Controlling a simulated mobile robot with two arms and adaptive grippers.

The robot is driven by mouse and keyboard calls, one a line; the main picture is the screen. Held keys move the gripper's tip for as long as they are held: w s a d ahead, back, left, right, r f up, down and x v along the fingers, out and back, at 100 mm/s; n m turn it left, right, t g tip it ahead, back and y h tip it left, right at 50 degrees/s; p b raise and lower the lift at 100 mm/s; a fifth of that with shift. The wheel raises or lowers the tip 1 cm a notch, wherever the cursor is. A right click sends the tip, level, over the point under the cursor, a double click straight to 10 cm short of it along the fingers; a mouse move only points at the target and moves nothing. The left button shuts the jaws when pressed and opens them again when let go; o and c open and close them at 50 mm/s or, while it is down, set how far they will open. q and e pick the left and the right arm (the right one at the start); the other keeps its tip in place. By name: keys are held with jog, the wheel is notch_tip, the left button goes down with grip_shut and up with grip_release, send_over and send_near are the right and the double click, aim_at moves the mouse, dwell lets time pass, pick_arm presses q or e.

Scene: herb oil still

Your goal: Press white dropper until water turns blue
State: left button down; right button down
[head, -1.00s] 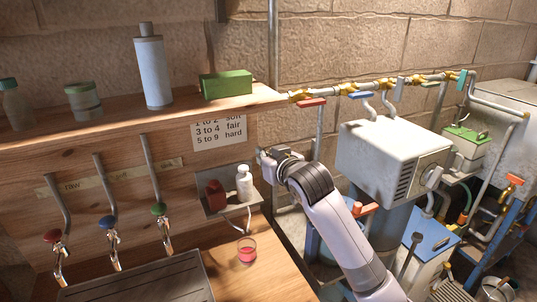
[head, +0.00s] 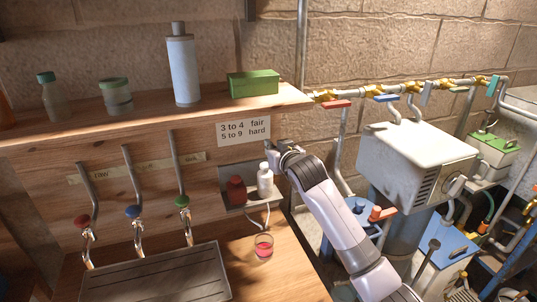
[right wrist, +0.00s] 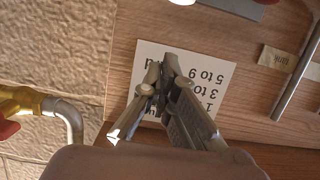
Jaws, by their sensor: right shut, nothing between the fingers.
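The white dropper (head: 265,180) stands upright on a small metal wall shelf (head: 236,199), beside a dark red bottle (head: 236,190). A clear glass (head: 263,247) with pink-red liquid stands on the wooden counter below the shelf. My right gripper (head: 270,148) is just above and beside the white dropper's top, in front of the wooden panel. In the right wrist view its fingers (right wrist: 168,72) are closed together with nothing between them, over the printed card. A white rounded thing shows at that view's top edge, cut off. My left gripper is not in view.
A printed card (head: 243,131) is on the panel above the dropper. Three taps with red, blue and green knobs stand over a metal drain tray (head: 155,280). A green box (head: 253,84) and bottles stand on the upper shelf. Pipes and a white machine (head: 418,160) are at right.

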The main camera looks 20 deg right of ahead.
aim_at(265, 166)
jog(key=w+f+p, duration=0.1)
jog(key=w+f, duration=0.1)
jog(key=f, duration=0.1)
jog(key=shift+w+f+p, duration=0.15)
jog(key=shift+w+p, duration=0.1)
jog(key=shift+p, duration=0.1)
jog(key=shift+f, duration=0.6)
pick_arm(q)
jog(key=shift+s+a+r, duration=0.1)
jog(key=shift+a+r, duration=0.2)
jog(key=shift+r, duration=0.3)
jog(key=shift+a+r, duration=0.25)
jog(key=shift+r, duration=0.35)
pick_arm(e)
jog(key=shift+f, duration=0.1)
